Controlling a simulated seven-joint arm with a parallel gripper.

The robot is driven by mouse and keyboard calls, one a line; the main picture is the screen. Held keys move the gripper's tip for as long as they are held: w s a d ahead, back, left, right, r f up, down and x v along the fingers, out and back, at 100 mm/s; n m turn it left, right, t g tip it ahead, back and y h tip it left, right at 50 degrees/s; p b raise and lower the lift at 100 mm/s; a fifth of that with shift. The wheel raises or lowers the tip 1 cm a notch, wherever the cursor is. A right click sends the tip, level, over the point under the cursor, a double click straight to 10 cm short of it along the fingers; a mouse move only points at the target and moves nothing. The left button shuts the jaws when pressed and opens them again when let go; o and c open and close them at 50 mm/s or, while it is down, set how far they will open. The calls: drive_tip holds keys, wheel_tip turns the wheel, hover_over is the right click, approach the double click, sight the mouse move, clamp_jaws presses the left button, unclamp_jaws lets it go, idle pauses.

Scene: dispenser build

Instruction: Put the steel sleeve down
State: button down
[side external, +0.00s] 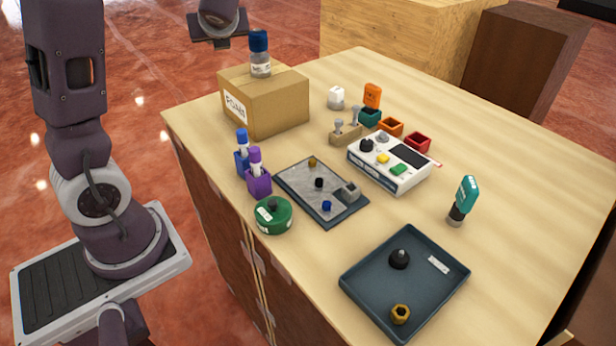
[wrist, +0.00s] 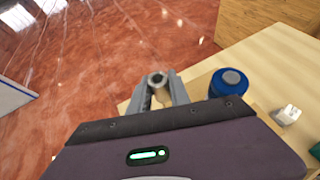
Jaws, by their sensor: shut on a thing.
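The steel sleeve (wrist: 157,78) is a small grey ring with a dark hole, seen in the wrist view between the two fingertips of my gripper (wrist: 158,86). My gripper is shut on it. Under it in that view are the red floor and the pale edge of the table. A blue-capped bottle (wrist: 229,82) is just right of the fingers; it stands on the cardboard box in the side view (side external: 260,55). In the side view only part of my wrist shows at the top edge, left of that bottle; the fingers and sleeve cannot be made out there.
The cardboard box (side external: 265,105) fills the table's back left corner. A grey plate (side external: 300,183) with several small pegs, a white control box (side external: 390,172), purple and blue holders and a green round container (side external: 273,216) crowd the middle. A dark tray (side external: 425,283) holds a black cone and brass nut.

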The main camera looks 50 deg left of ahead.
drive_tip(key=w+d+r+m+t+h, duration=0.4)
drive_tip(key=w+d+r, duration=0.3)
drive_tip(key=d+r, duration=0.4)
drive_tip(key=d+f+m+t+h, duration=0.25)
drive_tip(key=d+f, duration=0.55)
drive_tip(key=d, duration=0.4)
drive_tip(key=d+f+m+t+h, duration=0.1)
drive_tip(key=d+f+m, duration=0.3)
drive_tip(key=d+f, duration=0.55)
drive_tip(key=a, duration=0.4)
drive_tip(key=shift+s+a+r, duration=0.2)
drive_tip(key=shift+r, duration=0.05)
drive_tip(key=shift+r, duration=0.1)
